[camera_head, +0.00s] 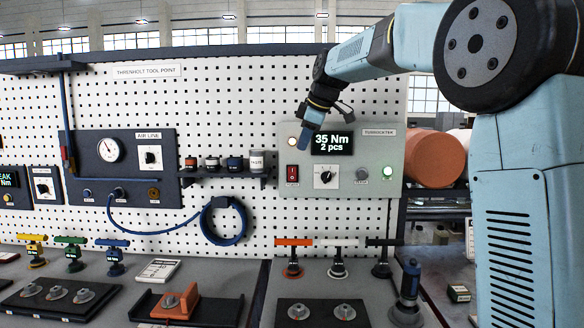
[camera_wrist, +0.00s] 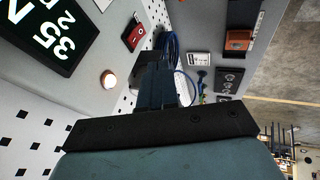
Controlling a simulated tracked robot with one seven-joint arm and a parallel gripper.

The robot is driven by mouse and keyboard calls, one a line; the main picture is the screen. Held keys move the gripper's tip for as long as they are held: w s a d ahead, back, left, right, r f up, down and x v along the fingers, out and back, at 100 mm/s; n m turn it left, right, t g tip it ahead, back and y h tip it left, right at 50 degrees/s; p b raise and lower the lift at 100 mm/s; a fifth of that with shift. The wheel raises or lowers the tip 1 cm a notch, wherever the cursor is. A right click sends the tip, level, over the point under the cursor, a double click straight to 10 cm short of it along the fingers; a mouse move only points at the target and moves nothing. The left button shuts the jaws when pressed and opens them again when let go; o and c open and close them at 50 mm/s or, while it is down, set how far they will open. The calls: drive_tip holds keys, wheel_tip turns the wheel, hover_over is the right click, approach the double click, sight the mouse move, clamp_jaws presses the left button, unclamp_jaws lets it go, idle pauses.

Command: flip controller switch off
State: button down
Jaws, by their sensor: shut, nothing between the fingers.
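The controller (camera_head: 347,160) is a grey box on the pegboard with a lit screen (camera_head: 333,143) reading "35 Nm 2 pcs". Its red rocker switch (camera_head: 292,171) sits at the lower left, below a pale glowing lamp (camera_head: 292,141). In the wrist view, the red switch (camera_wrist: 134,37) lies ahead of the fingers, slightly left, with the lamp (camera_wrist: 108,78) nearer and to the left. My gripper (camera_head: 303,142) is shut and empty, pointing down in front of the controller, above the switch. Its fingers show in the wrist view (camera_wrist: 153,72); they appear apart from the switch.
A shelf of small cans (camera_head: 234,163) is to the left. T-handled tools (camera_head: 338,258) stand on the bench below. An orange cylinder (camera_head: 435,158) lies at right.

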approach(289, 179)
wheel_tip(289, 179, down, 4)
drive_tip(key=s+a, duration=0.2)
drive_tip(key=shift+w+f, duration=0.25)
drive_tip(key=shift+w, duration=0.4)
drive_tip(key=shift+w+f, duration=0.2)
drive_tip(key=shift+w, duration=0.45)
drive_tip(key=shift+w+f, duration=0.25)
drive_tip(key=shift+w, duration=0.4)
drive_tip(key=shift+d, duration=0.1)
drive_tip(key=shift+w+d, duration=0.15)
drive_tip(key=shift+d, duration=0.05)
drive_tip(key=shift+a, duration=0.3)
